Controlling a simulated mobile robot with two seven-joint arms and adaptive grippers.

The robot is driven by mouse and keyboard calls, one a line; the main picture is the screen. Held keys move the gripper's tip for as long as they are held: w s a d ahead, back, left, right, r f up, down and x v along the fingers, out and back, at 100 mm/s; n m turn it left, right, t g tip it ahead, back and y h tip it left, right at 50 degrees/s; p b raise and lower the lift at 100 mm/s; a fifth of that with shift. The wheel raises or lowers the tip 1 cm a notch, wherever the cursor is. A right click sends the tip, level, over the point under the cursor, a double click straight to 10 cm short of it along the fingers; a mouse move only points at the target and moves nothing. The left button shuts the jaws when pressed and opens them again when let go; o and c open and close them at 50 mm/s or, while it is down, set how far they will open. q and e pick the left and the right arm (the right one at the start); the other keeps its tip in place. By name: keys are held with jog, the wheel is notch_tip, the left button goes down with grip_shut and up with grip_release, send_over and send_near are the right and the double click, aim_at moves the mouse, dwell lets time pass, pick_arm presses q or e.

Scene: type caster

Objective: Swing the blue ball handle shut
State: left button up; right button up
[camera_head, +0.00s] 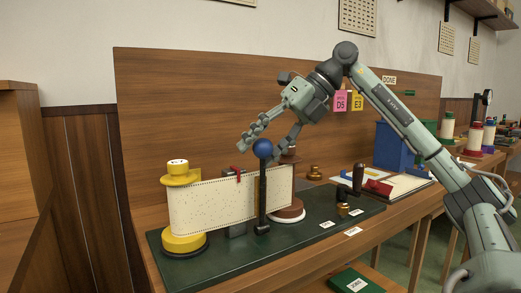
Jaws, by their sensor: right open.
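The blue ball handle (263,148) is a blue ball on top of an upright dark lever (262,200). It stands in front of a perforated paper strip (215,203) on the dark green base plate (215,262). The strip runs between a yellow spool (184,242) at left and a brown spool (291,209) at right. My right gripper (269,142) comes from the upper right with its fingers open. One finger is left of the ball and one is right of it, with the ball between or just in front. I cannot tell whether they touch. My left gripper is not in view.
A dark crank handle (357,180) and small brass parts stand at the right of the plate. A blue box (394,147) and a paper tray (405,188) lie behind. A wooden back panel (190,90) rises behind the machine. A green box (354,282) is at the lower front.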

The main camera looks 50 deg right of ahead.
jog(key=v, duration=1.1)
jog(key=shift+s+d+r, duration=0.15)
jog(key=shift+s+r, duration=0.1)
jog(key=shift+r, duration=0.05)
